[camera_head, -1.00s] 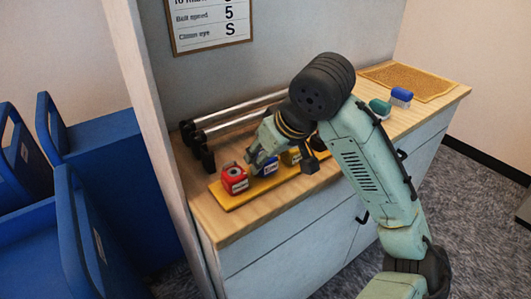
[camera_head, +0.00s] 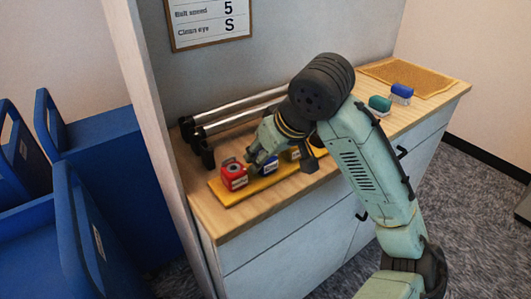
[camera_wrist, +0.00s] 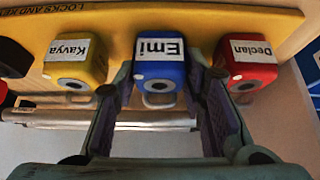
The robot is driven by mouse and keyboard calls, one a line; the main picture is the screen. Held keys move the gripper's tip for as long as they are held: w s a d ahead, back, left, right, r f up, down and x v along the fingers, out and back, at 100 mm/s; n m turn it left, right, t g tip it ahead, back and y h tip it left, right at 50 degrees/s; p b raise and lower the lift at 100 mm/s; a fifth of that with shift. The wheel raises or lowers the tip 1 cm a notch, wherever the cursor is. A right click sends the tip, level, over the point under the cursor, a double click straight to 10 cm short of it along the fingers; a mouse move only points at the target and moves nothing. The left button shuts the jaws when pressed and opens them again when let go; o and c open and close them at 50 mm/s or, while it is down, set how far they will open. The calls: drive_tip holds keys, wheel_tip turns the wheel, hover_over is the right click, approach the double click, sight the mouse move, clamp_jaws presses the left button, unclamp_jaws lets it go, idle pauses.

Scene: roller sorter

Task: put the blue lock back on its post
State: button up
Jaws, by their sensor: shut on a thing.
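The blue lock (camera_wrist: 160,62), labelled "Emi", is between the two fingers of my gripper (camera_wrist: 160,88) in the wrist view. My gripper is shut on it. The lock is at the yellow board (camera_wrist: 215,22), in the gap between the red lock (camera_wrist: 246,62) labelled "Declan" and the yellow lock (camera_wrist: 76,64) labelled "Kavya". In the head view the blue lock (camera_head: 269,166) shows partly behind my gripper (camera_head: 258,158). Its post is hidden, so I cannot tell whether the lock is seated on it.
The yellow board lies on a wooden counter (camera_head: 228,222). Metal rollers (camera_head: 230,120) lie behind it. A teal block (camera_head: 380,104) and a blue-and-white block (camera_head: 402,92) stand farther right, near a cork mat (camera_head: 410,78). Blue bins (camera_head: 105,150) stand to the left.

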drive_tip(key=o, duration=1.3)
